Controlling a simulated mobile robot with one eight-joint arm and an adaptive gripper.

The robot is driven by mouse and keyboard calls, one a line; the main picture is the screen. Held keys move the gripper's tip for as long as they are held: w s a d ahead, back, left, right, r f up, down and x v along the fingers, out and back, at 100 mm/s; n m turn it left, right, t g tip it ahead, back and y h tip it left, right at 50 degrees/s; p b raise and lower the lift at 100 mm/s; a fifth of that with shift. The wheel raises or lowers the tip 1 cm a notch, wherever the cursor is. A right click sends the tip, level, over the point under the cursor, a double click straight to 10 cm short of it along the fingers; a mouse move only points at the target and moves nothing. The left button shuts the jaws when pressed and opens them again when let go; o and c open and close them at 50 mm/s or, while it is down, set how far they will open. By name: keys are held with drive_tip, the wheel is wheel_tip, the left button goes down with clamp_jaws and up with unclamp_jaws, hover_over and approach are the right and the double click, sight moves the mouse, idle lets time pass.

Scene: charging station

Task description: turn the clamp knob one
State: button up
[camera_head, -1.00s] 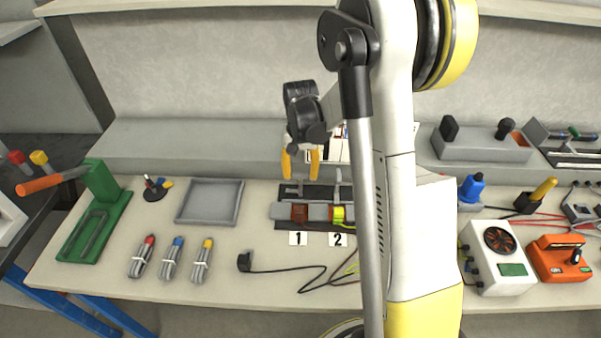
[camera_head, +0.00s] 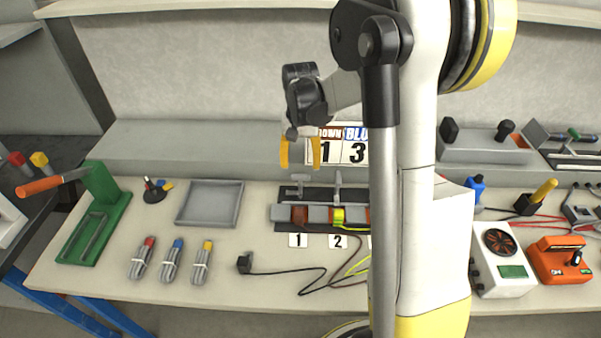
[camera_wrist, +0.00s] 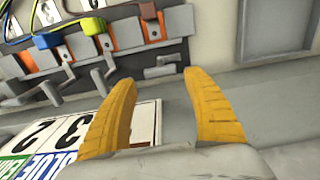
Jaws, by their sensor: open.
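Clamp knob one (camera_head: 298,185) is a small grey T-shaped handle on the clamp block, above the number 1 label (camera_head: 298,240). In the wrist view, the same knob (camera_wrist: 163,67) shows between my fingertips, beyond them and apart from them. My gripper (camera_head: 300,158) is open and empty, with yellow fingers pointing down above knob one in the head view. The wrist view shows both fingers of my gripper (camera_wrist: 158,76) spread apart. The clamp block (camera_head: 318,212) holds a brown plug at clamp one and a green-yellow one at clamp two.
Knob two (camera_head: 338,180) stands close right of knob one. A printed sign board (camera_head: 345,148) stands behind the clamps. A grey tray (camera_head: 210,203) lies to the left. Loose cables (camera_head: 320,283) lie in front. My arm hides the block's right end.

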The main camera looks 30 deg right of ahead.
wheel_tip(320, 180, up, 7)
drive_tip(key=shift+r, duration=0.15)
idle(0.5)
drive_tip(key=s+a+r+n+t, duration=0.2)
drive_tip(key=s+a+n+t, duration=0.1)
drive_tip(key=s+a, duration=0.4)
drive_tip(key=s+a+r+n+t, duration=0.3)
drive_tip(key=s+a, duration=0.5)
drive_tip(key=s, duration=0.3)
drive_tip(key=shift+a+n+t, duration=0.3)
drive_tip(key=shift+n+t, duration=0.2)
drive_tip(key=shift+t, duration=0.1)
